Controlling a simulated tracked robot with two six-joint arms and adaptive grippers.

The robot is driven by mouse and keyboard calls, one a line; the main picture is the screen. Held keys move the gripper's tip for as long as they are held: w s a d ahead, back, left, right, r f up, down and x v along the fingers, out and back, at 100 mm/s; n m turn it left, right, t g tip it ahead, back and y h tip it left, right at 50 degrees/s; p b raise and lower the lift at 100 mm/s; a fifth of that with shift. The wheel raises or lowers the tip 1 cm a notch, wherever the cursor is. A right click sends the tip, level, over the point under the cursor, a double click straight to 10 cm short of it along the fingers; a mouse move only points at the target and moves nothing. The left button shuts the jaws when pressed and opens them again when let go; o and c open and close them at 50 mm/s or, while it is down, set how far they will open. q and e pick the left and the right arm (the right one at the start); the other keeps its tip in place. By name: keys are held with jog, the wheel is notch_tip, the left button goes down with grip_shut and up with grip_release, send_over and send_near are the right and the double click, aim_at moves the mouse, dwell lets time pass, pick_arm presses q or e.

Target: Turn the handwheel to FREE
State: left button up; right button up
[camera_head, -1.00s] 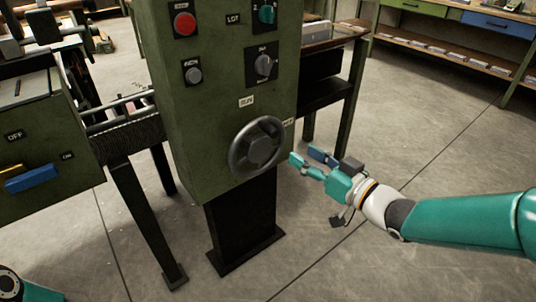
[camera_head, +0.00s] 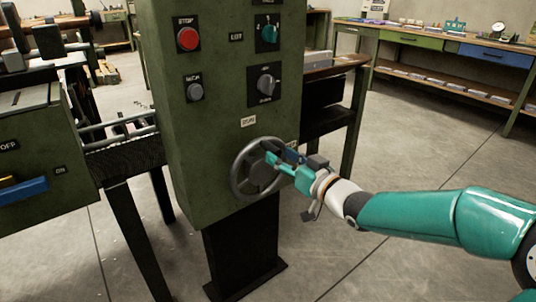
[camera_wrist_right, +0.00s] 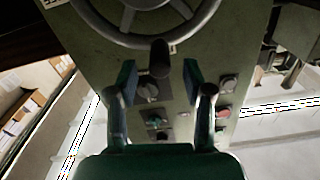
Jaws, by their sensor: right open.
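The handwheel (camera_head: 236,178) is a dark grey spoked wheel low on the front of the green machine cabinet (camera_head: 215,130). A pale label (camera_head: 248,121) sits above it and another label (camera_head: 292,145) sits at its upper right, partly behind my gripper; their text is too small to read surely. My right gripper (camera_head: 271,157) is open at the right part of the wheel. In the right wrist view, the rim (camera_wrist_right: 140,40) is at the top, and a dark upright handle (camera_wrist_right: 159,60) stands between the spread fingers (camera_wrist_right: 159,78), with space on both sides. My left gripper is out of view.
A red button (camera_head: 188,39), a grey button (camera_head: 195,91), a teal knob (camera_head: 268,34) and a grey knob (camera_head: 265,83) are above the wheel. A blue lever (camera_head: 25,190) is on the left box. The floor (camera_head: 400,165) at right is clear.

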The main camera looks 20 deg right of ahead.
jog(key=shift+x, duration=2.2)
jog(key=shift+c, duration=0.2)
grip_shut()
jog(key=shift+a, duration=0.3)
jog(key=shift+d, duration=0.3)
